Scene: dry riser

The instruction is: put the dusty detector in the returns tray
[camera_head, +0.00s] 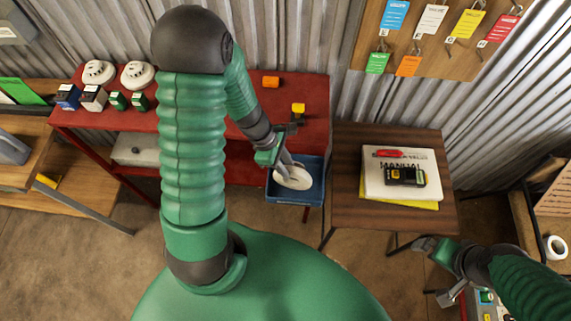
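A round white detector (296,181) shows within the outline of a blue tray (285,199) at the right end of the red bench. My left gripper (290,168) reaches over the tray from above, its grey fingers overlapping the detector. I cannot tell whether the fingers grip it, or whether it rests on the tray floor. Any dust on it is too small to tell. Two more white detectors (98,72) (137,74) sit at the bench's back left. My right gripper (436,270) is open and empty at the lower right.
Small boxes (93,98) stand on the red bench (310,95) at left, with orange and yellow blocks (271,82) near its back right. A wooden table (345,205) holds a manual (375,170) and a yellow-black device (406,176). Tags hang on a board (420,65).

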